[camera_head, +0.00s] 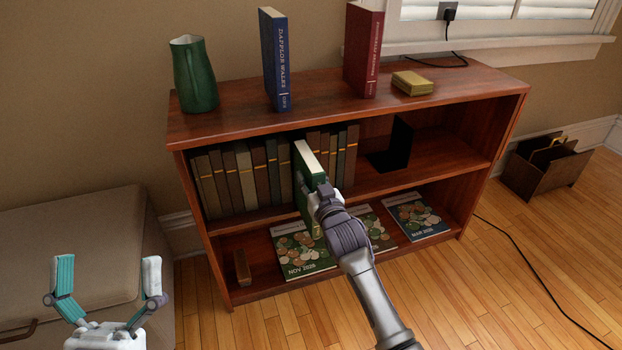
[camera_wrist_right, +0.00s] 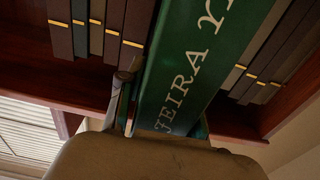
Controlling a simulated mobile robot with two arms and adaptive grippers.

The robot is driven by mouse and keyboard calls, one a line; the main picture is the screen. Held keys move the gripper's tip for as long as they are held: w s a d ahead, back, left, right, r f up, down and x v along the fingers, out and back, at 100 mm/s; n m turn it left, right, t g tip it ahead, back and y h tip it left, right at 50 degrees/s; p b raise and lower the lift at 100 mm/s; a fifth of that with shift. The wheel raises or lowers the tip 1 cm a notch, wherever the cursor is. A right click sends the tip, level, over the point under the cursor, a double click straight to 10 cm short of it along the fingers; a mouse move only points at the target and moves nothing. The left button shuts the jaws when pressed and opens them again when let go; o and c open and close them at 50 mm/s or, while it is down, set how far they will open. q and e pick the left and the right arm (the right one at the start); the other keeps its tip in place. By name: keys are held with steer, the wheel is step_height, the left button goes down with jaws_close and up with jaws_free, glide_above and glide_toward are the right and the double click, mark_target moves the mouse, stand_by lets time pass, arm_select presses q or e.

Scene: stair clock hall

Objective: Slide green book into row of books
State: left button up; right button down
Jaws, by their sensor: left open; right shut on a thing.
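The green book (camera_head: 307,172) is upright in front of the middle shelf's row of books (camera_head: 240,178), at a break in the row. My right gripper (camera_head: 326,197) is shut on its spine side. In the right wrist view the green book (camera_wrist_right: 200,65) fills the middle, with pale lettering on its spine, and the right gripper (camera_wrist_right: 165,118) is around it. Brown books (camera_wrist_right: 100,25) show on both sides of it. How deep its far edge reaches into the row is hidden. My left gripper (camera_head: 106,290) is open and empty at the lower left.
The bookcase (camera_head: 330,98) bears a green pitcher (camera_head: 194,75), a blue book (camera_head: 275,60), a red book (camera_head: 362,52) and a small yellow box (camera_head: 412,83) on top. A black bookend (camera_head: 400,145) stands right of the row. Magazines (camera_head: 417,216) lie on the bottom shelf. A beige bench (camera_head: 70,245) is at left.

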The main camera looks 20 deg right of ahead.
arm_select(q)
steer(key=shift+w+d+f+g+y+p, duration=0.1)
steer(key=shift+w+f+g+y+p, duration=0.25)
steer(key=shift+w+f+g, duration=0.5)
arm_select(e)
steer(key=shift+r, duration=0.15)
arm_select(q)
steer(key=shift+f, duration=0.2)
steer(key=shift+r, duration=0.15)
steer(key=shift+w, duration=0.1)
steer(key=shift+w+f+g+y, duration=0.15)
steer(key=shift+w+f+g, duration=0.2)
steer(key=shift+f, duration=0.2)
steer(key=shift+w+f+g+y, duration=0.1)
steer(key=shift+w+f+g, duration=0.15)
steer(key=shift+f+g, duration=0.2)
steer(key=shift+f, duration=0.1)
